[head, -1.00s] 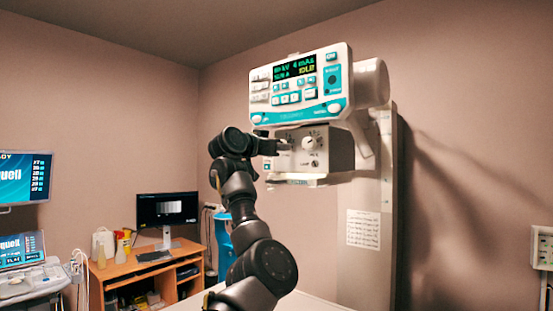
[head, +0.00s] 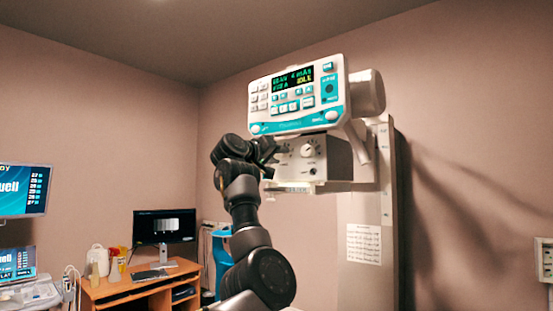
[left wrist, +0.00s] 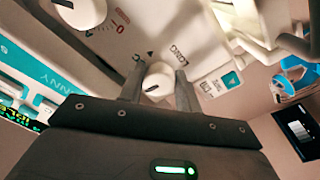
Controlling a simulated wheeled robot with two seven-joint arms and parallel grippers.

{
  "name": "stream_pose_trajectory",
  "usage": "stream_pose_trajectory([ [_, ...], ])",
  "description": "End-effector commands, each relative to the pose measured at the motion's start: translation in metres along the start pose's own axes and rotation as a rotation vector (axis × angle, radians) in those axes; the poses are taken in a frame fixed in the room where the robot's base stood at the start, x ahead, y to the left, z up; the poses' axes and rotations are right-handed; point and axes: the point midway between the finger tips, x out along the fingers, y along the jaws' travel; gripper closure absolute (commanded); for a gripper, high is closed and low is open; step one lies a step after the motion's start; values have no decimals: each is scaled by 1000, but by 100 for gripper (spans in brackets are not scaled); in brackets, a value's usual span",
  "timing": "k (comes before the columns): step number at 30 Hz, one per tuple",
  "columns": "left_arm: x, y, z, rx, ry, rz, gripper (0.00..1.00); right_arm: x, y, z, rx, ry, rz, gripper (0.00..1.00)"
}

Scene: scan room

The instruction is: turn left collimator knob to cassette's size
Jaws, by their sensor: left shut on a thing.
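The collimator (head: 322,165) is a grey-white box under the console on the tube head. Its left knob (left wrist: 158,78) is white with a dark pointer line and shows between my fingers in the left wrist view; in the head view my gripper hides it. My left gripper (head: 275,150) is at the left part of the collimator's front face, shut on this knob; its fingers (left wrist: 157,88) stand on both sides of it. The right knob (head: 307,150) is free and also shows in the left wrist view (left wrist: 82,12). No cassette is in view. My right gripper is not in view.
The console (head: 298,95) with its lit display sits just above my gripper. A column (head: 368,215) stands behind. A wooden desk (head: 135,290) with a monitor (head: 164,226) is at the lower left. Screens stand at the far left.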

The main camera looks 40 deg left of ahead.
Motion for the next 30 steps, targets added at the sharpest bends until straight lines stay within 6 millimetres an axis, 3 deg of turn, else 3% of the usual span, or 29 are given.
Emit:
stream_pose_trajectory([
  [20,-2,2,-4,-50,14,1,90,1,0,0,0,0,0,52],
  [21,-2,2,-4,-50,14,1,62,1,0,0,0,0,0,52],
  [25,-1,2,-3,-51,11,0,45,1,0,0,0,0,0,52],
  [30,0,1,-1,-51,7,0,45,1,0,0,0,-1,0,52],
])
